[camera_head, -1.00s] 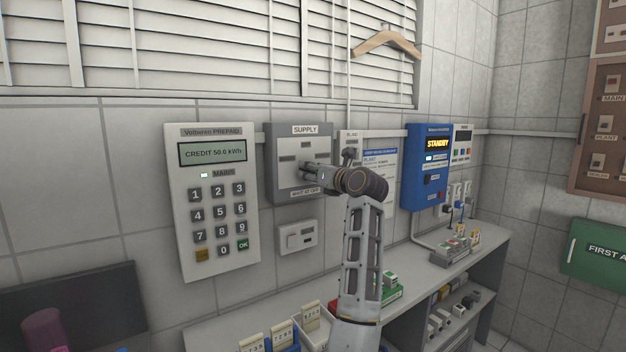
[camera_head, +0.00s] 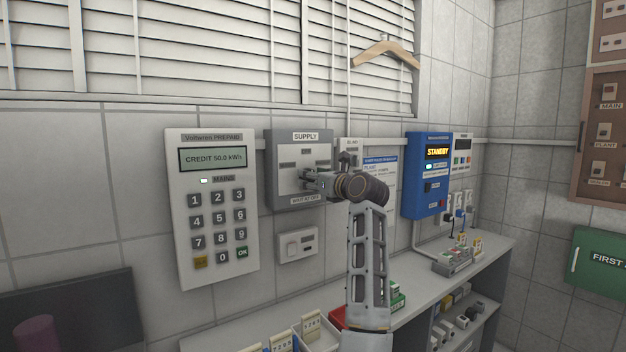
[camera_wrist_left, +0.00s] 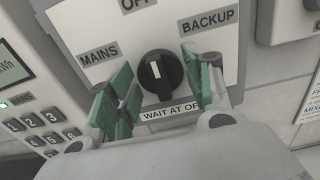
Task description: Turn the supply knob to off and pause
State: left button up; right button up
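The grey supply box (camera_head: 287,195) hangs on the wall in the head view. Its knob is hidden there behind my left gripper (camera_head: 308,181). In the left wrist view the black supply knob (camera_wrist_left: 160,75) shows clearly, with its white mark in line with the OFF label (camera_wrist_left: 137,4). The MAINS label (camera_wrist_left: 98,54) is at its left and BACKUP (camera_wrist_left: 209,22) at upper right. My left gripper (camera_wrist_left: 160,92) is open, its green pads on either side of the knob with visible gaps. My right gripper is not in view.
The prepaid meter (camera_head: 212,210) at left reads CREDIT 50.0 kWh with a lit lamp by MAINS. A blue unit (camera_head: 428,175) at right reads STANDBY. A small switch plate (camera_head: 298,245) sits below the supply box. A cluttered bench (camera_head: 400,318) stands beneath, and a hanger (camera_head: 384,50) hangs above.

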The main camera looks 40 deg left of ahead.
pick_arm(q)
jog(key=shift+o, duration=1.2)
jog(key=shift+d, duration=0.1)
jog(key=v, duration=0.7)
jog(key=shift+d, duration=0.2)
jog(key=shift+s, duration=0.1)
